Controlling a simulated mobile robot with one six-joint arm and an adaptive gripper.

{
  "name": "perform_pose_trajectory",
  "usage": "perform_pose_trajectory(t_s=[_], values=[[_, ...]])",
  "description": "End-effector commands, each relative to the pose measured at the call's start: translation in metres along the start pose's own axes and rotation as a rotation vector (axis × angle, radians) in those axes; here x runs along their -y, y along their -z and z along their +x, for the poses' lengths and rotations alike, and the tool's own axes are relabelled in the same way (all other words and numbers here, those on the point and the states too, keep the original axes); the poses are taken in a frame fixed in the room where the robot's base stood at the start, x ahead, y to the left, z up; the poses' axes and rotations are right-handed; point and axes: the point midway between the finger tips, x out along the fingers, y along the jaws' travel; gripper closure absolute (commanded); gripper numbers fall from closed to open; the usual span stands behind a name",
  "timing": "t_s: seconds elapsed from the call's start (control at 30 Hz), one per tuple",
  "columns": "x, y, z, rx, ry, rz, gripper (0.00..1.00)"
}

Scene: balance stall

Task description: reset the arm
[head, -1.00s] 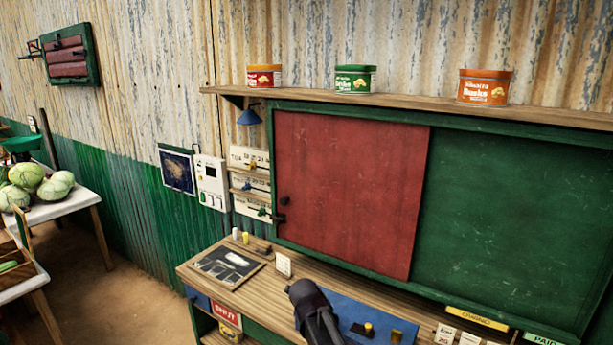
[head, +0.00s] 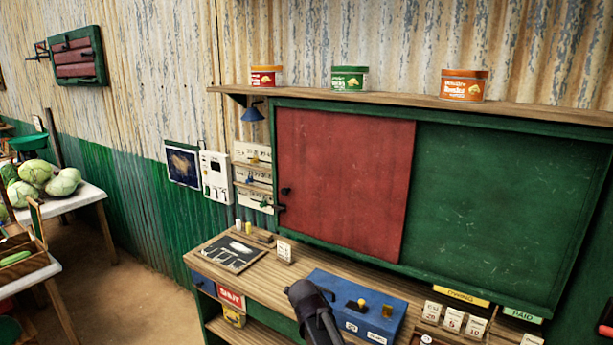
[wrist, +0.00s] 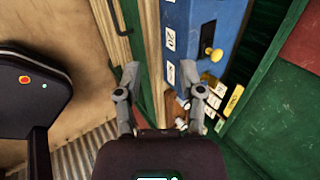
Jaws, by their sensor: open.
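My arm (head: 312,305) rises from the bottom edge in the head view, in front of the counter and the blue box. My gripper tips are not clear in the head view. In the wrist view my gripper (wrist: 168,95) is open, its two grey fingers spread apart with nothing between them. Past the fingers are the counter edge and the blue box (wrist: 205,22) with a yellow knob (wrist: 212,54). The blue box also shows in the head view (head: 335,290), on the counter.
The wooden counter (head: 222,285) holds a small chalkboard (head: 231,254) and number cards (head: 452,322). A red sliding panel (head: 345,180) and green board (head: 500,210) stand behind. Three tins, one of them green (head: 349,78), sit on the shelf (head: 400,100). Cabbages (head: 40,175) lie on a table at left.

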Motion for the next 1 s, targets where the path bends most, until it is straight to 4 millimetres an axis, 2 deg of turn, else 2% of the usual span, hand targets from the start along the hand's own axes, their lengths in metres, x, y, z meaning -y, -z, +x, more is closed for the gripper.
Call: perform_pose_trajectory(t_s=[0.57, 0.77, 1.0], values=[[-0.007, 0.025, 0.002, -0.014, -0.065, -0.227, 0.49], [-0.013, 0.044, 0.004, -0.012, -0.116, -0.394, 0.49], [-0.022, 0.072, 0.005, 0.016, -0.199, -0.67, 0.49]])
